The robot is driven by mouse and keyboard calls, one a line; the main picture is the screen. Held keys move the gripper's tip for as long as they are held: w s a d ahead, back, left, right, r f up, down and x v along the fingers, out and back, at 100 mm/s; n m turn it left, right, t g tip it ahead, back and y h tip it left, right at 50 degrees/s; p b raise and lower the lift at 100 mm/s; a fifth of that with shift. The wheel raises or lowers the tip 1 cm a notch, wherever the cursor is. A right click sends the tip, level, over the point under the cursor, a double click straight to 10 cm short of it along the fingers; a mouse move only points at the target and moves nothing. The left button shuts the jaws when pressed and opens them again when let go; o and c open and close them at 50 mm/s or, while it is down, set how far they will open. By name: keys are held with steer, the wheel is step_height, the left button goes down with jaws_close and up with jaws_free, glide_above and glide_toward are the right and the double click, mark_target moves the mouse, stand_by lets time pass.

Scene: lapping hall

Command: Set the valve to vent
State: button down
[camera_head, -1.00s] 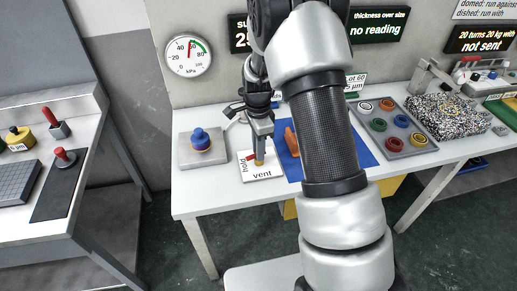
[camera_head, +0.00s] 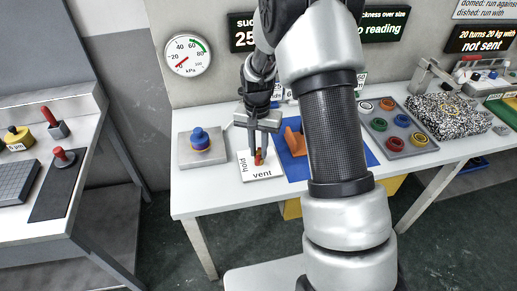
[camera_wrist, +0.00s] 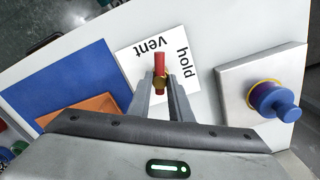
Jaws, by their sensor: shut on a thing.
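The valve is a small brass body with a red lever (camera_wrist: 160,62) on a white plate (camera_head: 265,174) marked "hold" and "vent". In the wrist view the lever points toward the word "vent"; in the head view it also shows at the plate, partly hidden by my fingers. My gripper (camera_wrist: 161,80) reaches down over the plate, its two fingers on either side of the valve, shut on it. The round kPa gauge (camera_head: 188,54) on the wall has its red needle pointing to the lower left, near the low end.
A blue-and-yellow knobbed piece (camera_head: 201,140) stands on a grey block left of the plate. A blue mat (camera_head: 292,144) with an orange piece (camera_head: 294,138) lies right of it. A tray of coloured rings (camera_head: 393,140) is farther right.

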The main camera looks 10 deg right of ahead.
mark_target(258, 152)
steer(key=shift+n, duration=1.9)
steer(key=c, duration=1.6)
jaws_free()
steer(key=shift+r, duration=0.1)
step_height(258, 152, up, 17)
steer(key=shift+a+r+p, duration=0.15)
steer(key=shift+r+p, duration=0.05)
steer(key=shift+p, duration=0.65)
